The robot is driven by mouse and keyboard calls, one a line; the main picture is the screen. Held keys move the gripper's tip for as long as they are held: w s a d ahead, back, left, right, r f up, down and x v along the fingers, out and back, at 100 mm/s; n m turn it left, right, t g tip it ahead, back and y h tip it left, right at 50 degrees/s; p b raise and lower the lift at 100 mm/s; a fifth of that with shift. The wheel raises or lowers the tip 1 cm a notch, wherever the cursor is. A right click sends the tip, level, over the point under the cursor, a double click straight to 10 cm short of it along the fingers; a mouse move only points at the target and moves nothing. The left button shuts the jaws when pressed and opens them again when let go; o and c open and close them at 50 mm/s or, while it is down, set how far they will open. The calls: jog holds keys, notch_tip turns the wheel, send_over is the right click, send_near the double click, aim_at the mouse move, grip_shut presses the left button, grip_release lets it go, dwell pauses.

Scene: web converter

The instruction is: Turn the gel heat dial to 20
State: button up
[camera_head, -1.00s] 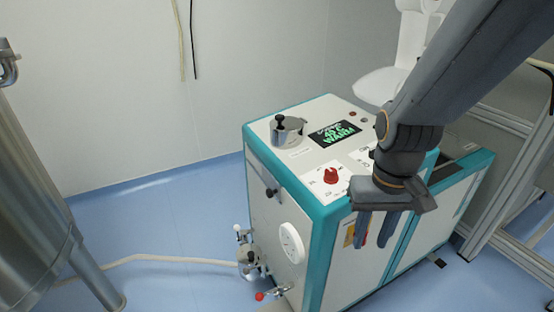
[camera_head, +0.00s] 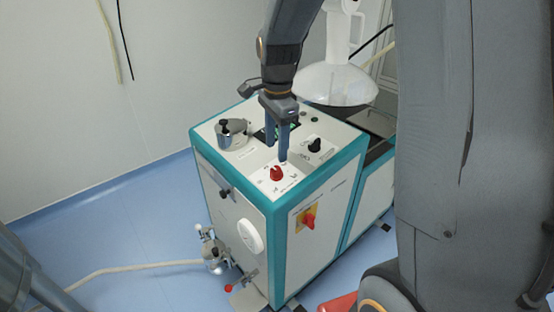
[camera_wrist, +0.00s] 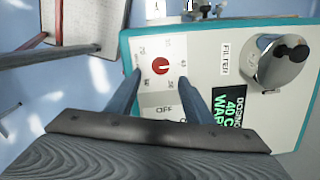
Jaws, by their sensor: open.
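A red dial (camera_head: 277,173) sits on a white scale plate on top of the teal-edged white machine (camera_head: 282,217). A black dial (camera_head: 315,145) sits on another plate beside it. I cannot read which one is labelled gel heat. My gripper (camera_head: 276,153) points down over the top panel, open and empty, just behind the red dial in the head view. In the wrist view, the red dial (camera_wrist: 161,67) shows between the fingertips (camera_wrist: 160,76); contact is not visible. A green-lettered display (camera_wrist: 233,110) reads about 40 C WARM.
A silver filter pot (camera_head: 231,134) with a black knob stands at the panel's left. A red switch (camera_head: 309,218) is on the front, and a white round wheel (camera_head: 250,236) is on the left side. A white funnel-like vessel (camera_head: 337,83) stands behind.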

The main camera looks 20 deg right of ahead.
aim_at(276, 169)
jog(key=shift+w+f+p, duration=0.15)
jog(key=shift+f+p, duration=0.25)
jog(key=shift+f, duration=1.55)
jog(key=shift+w+f+p, duration=0.1)
jog(key=shift+f+p, duration=0.3)
jog(key=shift+f, duration=1.5)
jog(key=shift+c, duration=0.2)
jog(key=c, duration=1)
